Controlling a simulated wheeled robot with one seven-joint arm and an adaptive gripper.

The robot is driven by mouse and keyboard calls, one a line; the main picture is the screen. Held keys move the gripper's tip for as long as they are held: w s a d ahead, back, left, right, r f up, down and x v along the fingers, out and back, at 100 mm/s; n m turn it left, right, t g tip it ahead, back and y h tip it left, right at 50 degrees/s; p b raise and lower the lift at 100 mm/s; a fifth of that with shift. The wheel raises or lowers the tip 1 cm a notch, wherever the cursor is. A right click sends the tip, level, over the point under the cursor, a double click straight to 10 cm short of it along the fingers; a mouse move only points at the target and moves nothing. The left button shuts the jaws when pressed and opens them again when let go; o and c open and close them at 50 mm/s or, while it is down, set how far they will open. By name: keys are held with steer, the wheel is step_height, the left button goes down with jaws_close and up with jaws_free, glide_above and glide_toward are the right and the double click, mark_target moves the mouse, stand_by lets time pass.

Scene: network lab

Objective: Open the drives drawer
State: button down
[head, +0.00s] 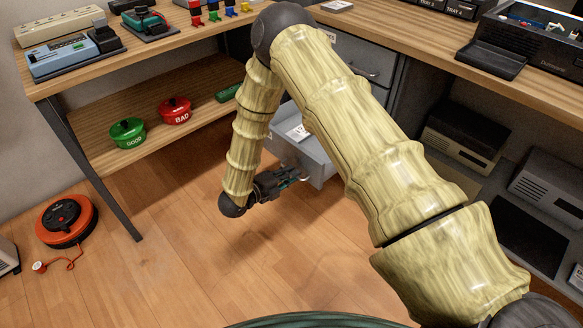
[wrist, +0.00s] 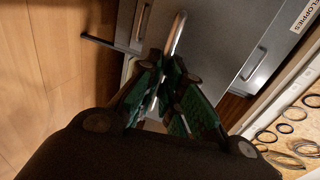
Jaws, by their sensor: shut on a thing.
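A grey drawer (head: 318,158) low in the cabinet under the worktop stands pulled out, with a white card or label (head: 298,133) showing inside it. My gripper (head: 292,178) is at this drawer's front, low above the floor. In the wrist view its green-padded fingers (wrist: 165,75) are shut on a curved metal handle (wrist: 178,32) on a grey front. I cannot read a label on the held drawer; the fingers and my arm hide part of it.
A surface with several dark rings (wrist: 290,135) lies at right. A table leg (head: 105,175) and orange cable reel (head: 66,220) stand left.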

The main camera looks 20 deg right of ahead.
steer(key=shift+s+a, duration=0.1)
steer(key=shift+a, duration=0.05)
steer(key=c, duration=1.6)
jaws_free()
steer(key=shift+o, duration=0.2)
steer(key=v, duration=1.2)
steer(key=shift+f, duration=0.15)
